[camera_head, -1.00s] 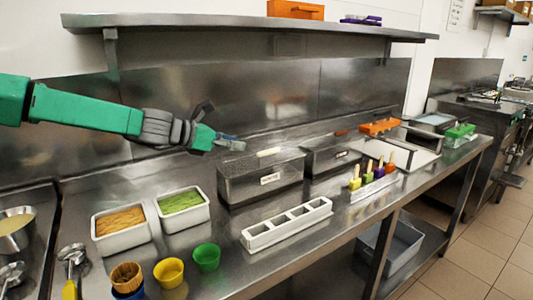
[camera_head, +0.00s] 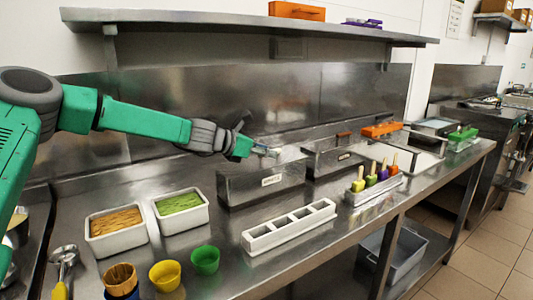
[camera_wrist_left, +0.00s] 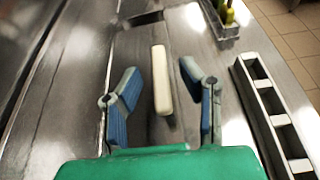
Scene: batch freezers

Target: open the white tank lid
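The white-handled tank (camera_head: 250,184) is a steel box with a label on its front, standing on the counter against the back wall. Its white bar handle (camera_wrist_left: 160,78) shows in the left wrist view, lying lengthwise between my fingers; in the head view my gripper mostly hides it. The steel lid (camera_wrist_left: 175,40) lies flat under the handle. My left gripper (camera_head: 265,151) is just above the lid. In the wrist view the blue-padded fingers of this gripper (camera_wrist_left: 160,72) are open, one either side of the handle, with gaps on both sides. My right gripper is out of view.
A second tank (camera_head: 330,162) with a brown handle stands to the right. A white four-slot mold (camera_head: 288,228) lies in front, two food tubs (camera_head: 122,240) stand at left, and a rack of popsicles (camera_head: 375,186) at right. A shelf (camera_head: 250,27) hangs above.

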